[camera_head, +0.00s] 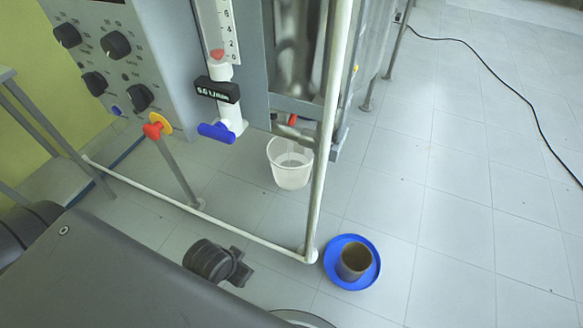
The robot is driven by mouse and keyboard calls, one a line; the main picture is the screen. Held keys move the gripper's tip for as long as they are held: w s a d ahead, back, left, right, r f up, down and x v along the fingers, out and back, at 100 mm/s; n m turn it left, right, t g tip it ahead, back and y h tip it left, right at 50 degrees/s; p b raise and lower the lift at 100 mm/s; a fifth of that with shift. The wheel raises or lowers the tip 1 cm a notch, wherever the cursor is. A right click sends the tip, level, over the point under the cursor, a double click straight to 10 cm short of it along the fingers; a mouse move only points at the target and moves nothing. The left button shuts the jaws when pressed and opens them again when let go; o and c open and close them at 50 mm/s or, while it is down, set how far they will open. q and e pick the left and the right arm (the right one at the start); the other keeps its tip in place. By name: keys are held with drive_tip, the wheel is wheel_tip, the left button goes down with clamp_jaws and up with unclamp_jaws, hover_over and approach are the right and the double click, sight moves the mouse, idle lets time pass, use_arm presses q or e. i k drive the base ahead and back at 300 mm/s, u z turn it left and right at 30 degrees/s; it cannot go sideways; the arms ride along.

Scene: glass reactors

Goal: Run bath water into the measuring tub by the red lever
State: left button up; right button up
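A dull metal outlet (294,135) reaches over the tub's rim. A faint pale streak shows inside the tub; I cannot tell if it is water. A dark gripper (238,268), which looks like my left, is low in the front, well apart from lever and tub. Its fingers are too small and dark to tell open from shut. My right gripper is not in view.
A red and yellow handle (157,125) and a blue valve handle (216,132) sit left of the tub. A white pipe frame (215,228) crosses in front of it. A blue plate (333,276) with a brown cup (353,262) lies right. The right floor is mostly clear, with a black cable (500,83).

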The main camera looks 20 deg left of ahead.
sight(292, 119)
drive_tip(key=u, duration=0.2)
drive_tip(key=k, duration=0.45)
drive_tip(key=u, duration=0.55)
drive_tip(key=i, duration=0.8)
drive_tip(key=z, duration=0.75)
